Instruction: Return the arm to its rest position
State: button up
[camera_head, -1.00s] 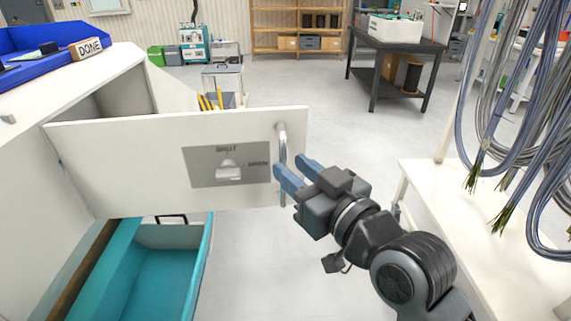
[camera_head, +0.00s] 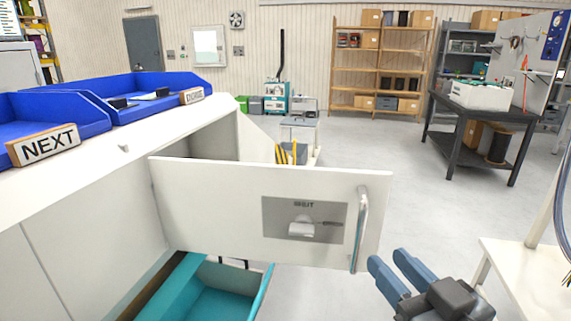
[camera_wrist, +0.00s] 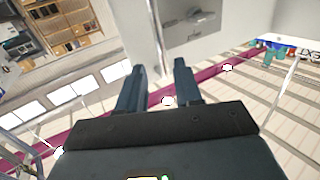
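My gripper (camera_head: 392,268) is in the lower right of the head view, with its two blue-grey fingers apart and nothing between them. It is just to the right of and below the vertical bar handle (camera_head: 361,230) of the open white cabinet door (camera_head: 225,195), clear of it. In the wrist view my gripper (camera_wrist: 162,78) also shows both fingers spread and empty, with the door panel beyond them. Most of my arm is out of the head view.
A teal bin (camera_head: 225,295) is below the door. Blue trays (camera_head: 50,117) with a NEXT sign (camera_head: 45,145) stand on the white cabinet top. A white table (camera_head: 525,270) is at right. A dark workbench (camera_head: 485,115) stands farther back. Open floor lies between.

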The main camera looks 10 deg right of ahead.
jog(key=s+d+f+g+h, duration=0.1)
jog(key=s+f, duration=0.2)
jog(key=s, duration=0.7)
jog(key=s+d+f+m+h, duration=0.1)
jog(key=s+f, duration=0.3)
jog(key=s, duration=0.7)
jog(key=s+d+f+m+g+h, duration=0.1)
jog(key=s+f, duration=0.3)
jog(key=s, duration=0.7)
jog(key=shift+s+d+f+g+h, duration=0.2)
jog(key=shift+d+g+h, duration=0.1)
jog(key=shift+h, duration=0.1)
